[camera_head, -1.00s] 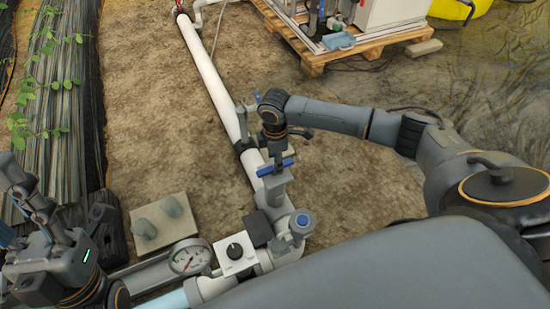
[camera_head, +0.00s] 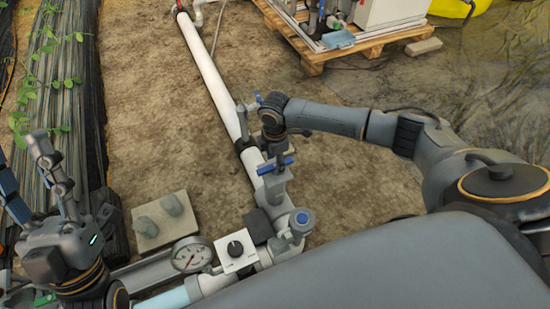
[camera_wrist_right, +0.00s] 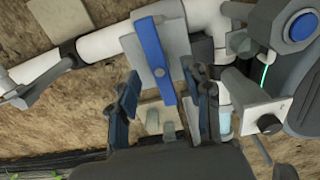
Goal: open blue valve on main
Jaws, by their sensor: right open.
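The blue valve lever (camera_head: 277,166) lies crosswise over the white main pipe (camera_head: 207,75). In the right wrist view the lever (camera_wrist_right: 153,55) sits on a pale grey valve body, its near end between my finger tips. My right gripper (camera_head: 273,138) is over the valve from above, its fingers partly hidden in the head view. In the wrist view its fingers (camera_wrist_right: 163,88) stand apart on either side of the lever's near end; contact is not clear. My left gripper (camera_head: 24,162) is at the left edge, fingers spread and empty, away from the valve.
A round blue-capped fitting (camera_head: 302,220), a white box with a black knob (camera_head: 235,250) and a pressure gauge (camera_head: 191,255) sit on the near pipework. A grey lever (camera_head: 243,121) is farther up the pipe. A pallet skid (camera_head: 345,45) stands at the back. Bare soil lies beside the pipe.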

